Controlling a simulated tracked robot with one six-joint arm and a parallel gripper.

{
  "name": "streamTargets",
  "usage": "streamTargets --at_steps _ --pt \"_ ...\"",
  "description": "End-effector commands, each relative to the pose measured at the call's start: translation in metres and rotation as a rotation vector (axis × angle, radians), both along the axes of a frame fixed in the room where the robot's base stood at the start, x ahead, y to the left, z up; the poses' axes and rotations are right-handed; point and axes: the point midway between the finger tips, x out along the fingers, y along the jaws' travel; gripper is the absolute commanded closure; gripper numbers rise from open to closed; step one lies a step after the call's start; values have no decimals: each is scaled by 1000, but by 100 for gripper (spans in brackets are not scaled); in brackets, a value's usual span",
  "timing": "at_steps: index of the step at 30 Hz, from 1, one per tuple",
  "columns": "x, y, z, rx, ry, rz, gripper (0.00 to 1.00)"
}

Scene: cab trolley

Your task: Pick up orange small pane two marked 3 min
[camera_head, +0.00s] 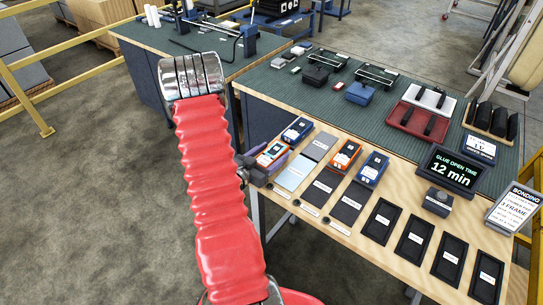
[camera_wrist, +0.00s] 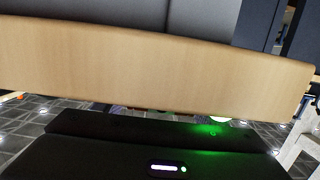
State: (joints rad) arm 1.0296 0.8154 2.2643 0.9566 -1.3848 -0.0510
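Two orange-framed small pieces lie on the wooden bench top in the head view. One orange piece (camera_head: 272,153) is at the left end beside my gripper; the other orange piece (camera_head: 344,155) is further right. Their labels are too small to read, so I cannot tell which is marked 3 min. My gripper (camera_head: 268,164) is at the bench's left edge, very close to the nearer orange piece. Whether it touches that piece is unclear, and the finger gap cannot be made out. The wrist view shows no orange piece.
Blue-framed pieces (camera_head: 297,130) (camera_head: 371,169), a pale blue pane (camera_head: 294,172), a grey pane (camera_head: 319,147) and several black trays (camera_head: 381,221) crowd the bench. A display reading 12 min (camera_head: 452,171) stands right. A wooden edge (camera_wrist: 150,70) crosses the wrist view.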

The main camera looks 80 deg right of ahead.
Motion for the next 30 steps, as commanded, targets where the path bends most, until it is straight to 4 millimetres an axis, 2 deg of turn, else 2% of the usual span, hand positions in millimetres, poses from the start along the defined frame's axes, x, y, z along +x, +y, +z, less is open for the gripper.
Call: streamTargets --at_steps 2,20,30 --pt "0 0 0 0 0 0 42" --pt "0 0 0 -1 0 0 84" --pt "0 0 6 -2 -1 0 84"
